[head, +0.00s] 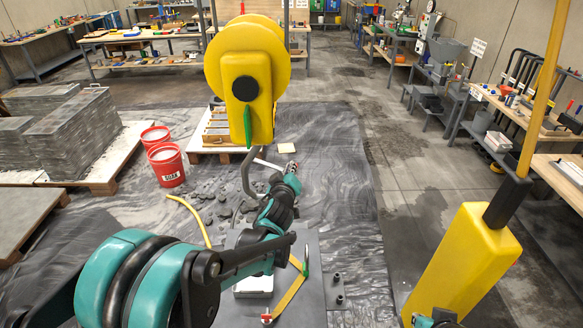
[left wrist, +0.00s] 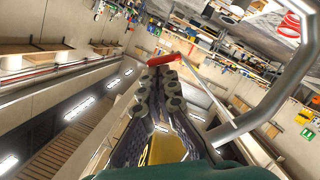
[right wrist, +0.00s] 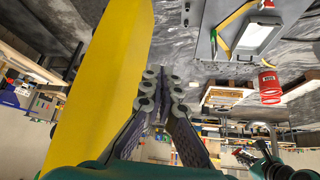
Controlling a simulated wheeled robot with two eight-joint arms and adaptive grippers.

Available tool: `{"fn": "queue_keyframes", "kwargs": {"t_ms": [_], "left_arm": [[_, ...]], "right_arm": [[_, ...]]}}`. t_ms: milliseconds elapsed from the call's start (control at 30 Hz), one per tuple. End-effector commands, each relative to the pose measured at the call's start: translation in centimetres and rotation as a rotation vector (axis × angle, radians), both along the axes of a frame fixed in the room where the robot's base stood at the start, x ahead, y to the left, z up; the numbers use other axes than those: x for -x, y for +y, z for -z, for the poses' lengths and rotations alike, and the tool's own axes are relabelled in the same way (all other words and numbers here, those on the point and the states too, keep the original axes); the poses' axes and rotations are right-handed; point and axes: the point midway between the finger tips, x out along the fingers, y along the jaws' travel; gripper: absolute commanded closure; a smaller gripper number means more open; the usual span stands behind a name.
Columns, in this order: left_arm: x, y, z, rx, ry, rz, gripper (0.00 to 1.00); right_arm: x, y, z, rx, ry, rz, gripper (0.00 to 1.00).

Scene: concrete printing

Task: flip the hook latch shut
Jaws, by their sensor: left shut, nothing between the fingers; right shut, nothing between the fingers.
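A grey crane hook (head: 246,172) hangs open below a yellow pulley block (head: 246,60). A pale bar, which looks like its latch (head: 268,163), sticks out to the right from the hook. In the left wrist view the hook (left wrist: 290,90) curves along the right side, and a red tab (left wrist: 165,59) shows at the bar's far end. My left gripper (head: 290,168) is shut and empty, its tips close to the tab; I cannot tell if they touch. My right gripper (right wrist: 160,85) is shut and empty beside a yellow housing (right wrist: 110,70).
The yellow housing (head: 465,260) on a pole stands at the right front. Below the hook is a grey plate (head: 310,300) with a yellow strap. Red buckets (head: 166,165) and a pallet of grey blocks (head: 75,130) stand left. The floor at right centre is clear.

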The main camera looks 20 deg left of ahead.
Motion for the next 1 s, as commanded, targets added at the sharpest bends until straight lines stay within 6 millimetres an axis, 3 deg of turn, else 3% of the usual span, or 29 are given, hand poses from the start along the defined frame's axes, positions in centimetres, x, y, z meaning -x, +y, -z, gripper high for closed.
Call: {"fn": "queue_keyframes", "kwargs": {"t_ms": [100, 367, 467, 633, 800, 1000], "left_arm": [[0.0, 0.2, 1.5, -0.093, 0.027, 0.000, 1.00], [0.0, 0.2, 0.7, -0.084, 0.025, -0.001, 1.00], [-0.1, 0.4, -0.3, -0.085, 0.025, 0.000, 1.00], [-0.8, 1.1, -3.9, -0.085, 0.025, 0.001, 1.00], [3.5, -0.1, -3.9, -0.086, 0.025, 0.004, 1.00], [6.9, -1.0, -4.8, -0.087, 0.025, 0.004, 1.00]], "right_arm": [[0.0, 0.0, 1.3, 0.000, 0.000, 0.000, 1.00], [0.0, 0.0, 0.6, 0.000, 0.000, 0.000, 1.00], [0.0, 0.0, -0.1, 0.000, 0.000, 0.000, 1.00], [0.0, 0.0, -2.7, 0.000, 0.000, 0.000, 1.00], [0.0, 0.0, -1.8, 0.000, 0.000, 0.000, 1.00], [0.0, 0.0, -2.0, 0.000, 0.000, 0.000, 1.00]]}}
